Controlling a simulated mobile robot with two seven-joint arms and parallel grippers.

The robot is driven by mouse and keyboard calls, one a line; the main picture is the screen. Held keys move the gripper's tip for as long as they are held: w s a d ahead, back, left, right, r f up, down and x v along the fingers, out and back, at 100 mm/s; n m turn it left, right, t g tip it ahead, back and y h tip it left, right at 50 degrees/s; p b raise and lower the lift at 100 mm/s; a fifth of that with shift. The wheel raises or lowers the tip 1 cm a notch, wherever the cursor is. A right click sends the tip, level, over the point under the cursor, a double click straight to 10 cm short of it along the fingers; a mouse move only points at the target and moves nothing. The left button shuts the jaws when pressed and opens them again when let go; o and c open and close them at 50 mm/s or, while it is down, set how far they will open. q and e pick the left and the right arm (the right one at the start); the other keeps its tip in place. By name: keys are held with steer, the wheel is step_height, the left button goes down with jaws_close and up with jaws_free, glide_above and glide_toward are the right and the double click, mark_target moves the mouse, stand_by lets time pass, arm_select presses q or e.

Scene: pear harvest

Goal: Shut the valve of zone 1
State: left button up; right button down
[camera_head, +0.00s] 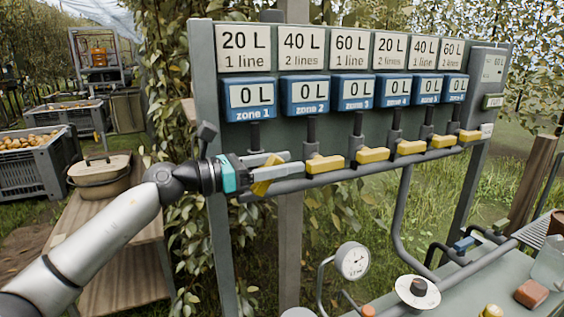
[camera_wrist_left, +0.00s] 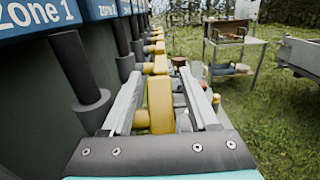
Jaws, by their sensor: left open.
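The zone 1 valve has a yellow handle (camera_head: 262,187), partly hidden by my left gripper (camera_head: 292,163) in the head view. It sits on the pipe below the blue zone 1 display (camera_head: 249,99), which reads 0 L. In the left wrist view the yellow handle (camera_wrist_left: 160,104) stands between the two open fingers of my left gripper (camera_wrist_left: 158,82). I cannot tell whether either finger touches it. The handle looks slanted in the head view, unlike the other handles. My right gripper is in neither view.
Yellow handles of the other zones, such as zone 2 (camera_head: 324,164) and zone 3 (camera_head: 372,155), line the same pipe to the right. A pressure gauge (camera_head: 353,260) stands below. A wooden bench (camera_head: 125,270) with a lidded basket (camera_head: 100,172) is at left.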

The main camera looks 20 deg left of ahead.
arm_select(q)
jaws_close()
stand_by(0.4)
steer(key=shift+p, duration=0.5)
step_height(320, 180, down, 3)
steer(key=g+y+p, duration=0.3)
steer(key=g+p, duration=0.1)
steer(key=p, duration=0.7)
steer(key=g+y+p, duration=0.4)
steer(key=p, duration=0.6)
steer(key=shift+w+d+f+p, duration=0.1)
steer(key=shift+f+p, duration=0.05)
steer(key=shift+p, duration=0.2)
